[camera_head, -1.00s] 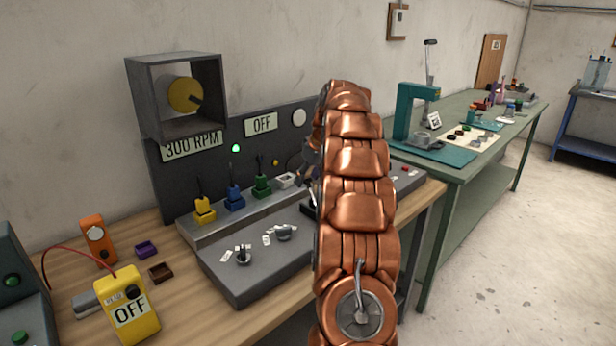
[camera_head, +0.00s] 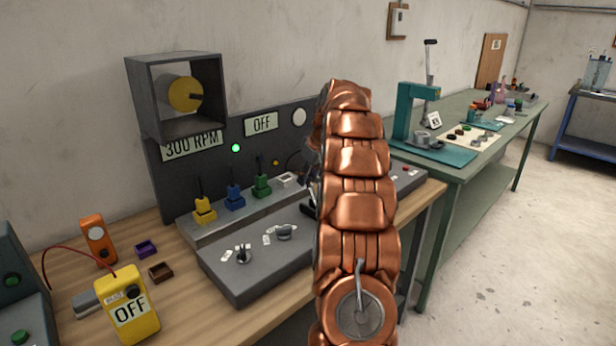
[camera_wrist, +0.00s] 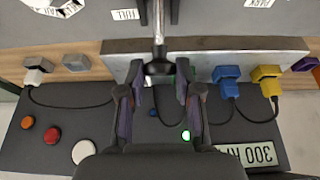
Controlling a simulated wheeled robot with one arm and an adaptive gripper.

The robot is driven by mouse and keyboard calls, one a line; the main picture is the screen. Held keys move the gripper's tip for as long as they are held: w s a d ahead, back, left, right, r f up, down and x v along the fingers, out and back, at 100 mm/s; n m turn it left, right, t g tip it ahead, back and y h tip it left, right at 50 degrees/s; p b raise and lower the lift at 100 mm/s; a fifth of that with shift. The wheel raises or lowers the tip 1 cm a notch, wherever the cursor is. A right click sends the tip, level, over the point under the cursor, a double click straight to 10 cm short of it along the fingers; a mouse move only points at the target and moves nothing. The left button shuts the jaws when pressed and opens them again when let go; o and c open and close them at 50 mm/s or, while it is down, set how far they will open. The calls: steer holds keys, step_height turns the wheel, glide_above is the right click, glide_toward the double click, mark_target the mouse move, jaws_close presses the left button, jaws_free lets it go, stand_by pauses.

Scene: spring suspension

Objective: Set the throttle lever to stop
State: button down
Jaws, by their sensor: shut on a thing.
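The throttle lever (camera_wrist: 158,30), a metal rod with a black knob (camera_wrist: 158,69), stands in the middle of the wrist view, between two dark upright plates. My gripper (camera_wrist: 157,88) has one finger on each side of the knob and is shut on it. An upside-down label reading FULL (camera_wrist: 125,14) lies beside the lever. In the head view my copper arm hides the lever and most of my gripper. The panel sign there reads 300 RPM (camera_head: 192,147), and a green lamp (camera_head: 236,148) is lit.
Yellow (camera_head: 204,210), blue (camera_head: 235,198) and green (camera_head: 262,187) plugs stand on the raised grey ledge. A yellow meter (camera_head: 127,305) reading OFF and an orange device (camera_head: 98,240) are on the bench at left. A green table (camera_head: 452,172) with a press stands at right.

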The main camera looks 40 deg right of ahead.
steer(key=shift+s+b, duration=0.1)
steer(key=shift+b, duration=0.35)
steer(key=s+t+b, duration=0.1)
steer(key=b, duration=0.2)
steer(key=shift+a+f, duration=0.1)
steer(key=s+t+b, duration=0.2)
steer(key=b, duration=0.4)
steer(key=shift+s+t, duration=0.2)
steer(key=shift+t, duration=0.1)
steer(key=s+t+b, duration=0.3)
steer(key=b, duration=0.4)
steer(key=t+b, duration=0.4)
steer(key=b, duration=0.7)
glide_toward(310, 186)
steer(key=shift+s+f, duration=0.45)
steer(key=shift+f, duration=0.2)
steer(key=c, duration=0.8)
jaws_free()
steer(key=shift+s, duration=0.1)
